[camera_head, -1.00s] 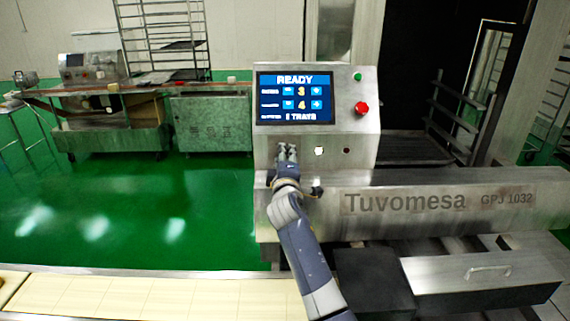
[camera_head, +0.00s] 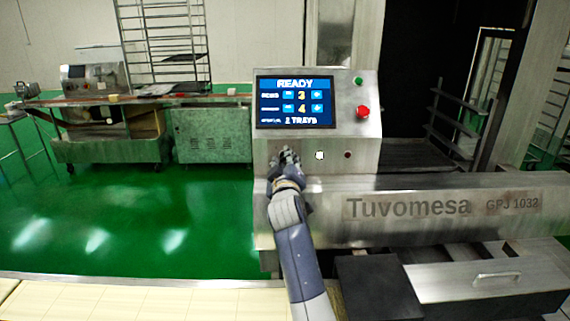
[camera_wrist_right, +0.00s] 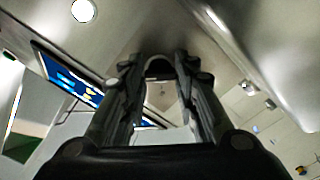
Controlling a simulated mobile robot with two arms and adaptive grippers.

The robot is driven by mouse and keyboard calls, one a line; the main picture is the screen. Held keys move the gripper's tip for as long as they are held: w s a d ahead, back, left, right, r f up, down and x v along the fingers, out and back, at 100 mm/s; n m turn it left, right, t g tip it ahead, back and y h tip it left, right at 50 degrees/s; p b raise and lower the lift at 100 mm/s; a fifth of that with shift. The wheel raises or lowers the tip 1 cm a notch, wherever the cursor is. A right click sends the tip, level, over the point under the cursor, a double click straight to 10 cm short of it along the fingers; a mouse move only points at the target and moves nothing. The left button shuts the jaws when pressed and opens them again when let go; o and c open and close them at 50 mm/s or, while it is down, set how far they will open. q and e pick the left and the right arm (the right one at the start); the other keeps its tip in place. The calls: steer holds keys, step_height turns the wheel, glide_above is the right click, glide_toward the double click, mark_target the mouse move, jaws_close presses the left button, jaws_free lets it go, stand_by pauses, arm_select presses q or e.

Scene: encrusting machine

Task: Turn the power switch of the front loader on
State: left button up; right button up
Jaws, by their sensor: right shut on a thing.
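The front loader is the steel machine marked Tuvomesa (camera_head: 408,206), with a sloped control panel (camera_head: 335,138). My right gripper (camera_head: 286,157) is at the lower left of this panel. In the right wrist view, the fingers of my right gripper (camera_wrist_right: 160,75) are closed around a small dark rounded knob (camera_wrist_right: 158,68), which looks like the power switch. In the head view the gripper hides this knob, and I cannot read its on or off mark. The screen (camera_head: 295,101) is lit and reads READY. My left gripper is not in view.
A white round light (camera_head: 319,155) and a dark red one (camera_head: 347,155) sit right of the gripper. A red button (camera_head: 362,112) and a green button (camera_head: 358,81) are higher up. A pale conveyor (camera_head: 100,300) runs along the front. Green floor lies open to the left.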

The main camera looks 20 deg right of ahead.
steer(key=shift+f, duration=0.1)
steer(key=o, duration=1.1)
steer(key=shift+c, duration=0.2)
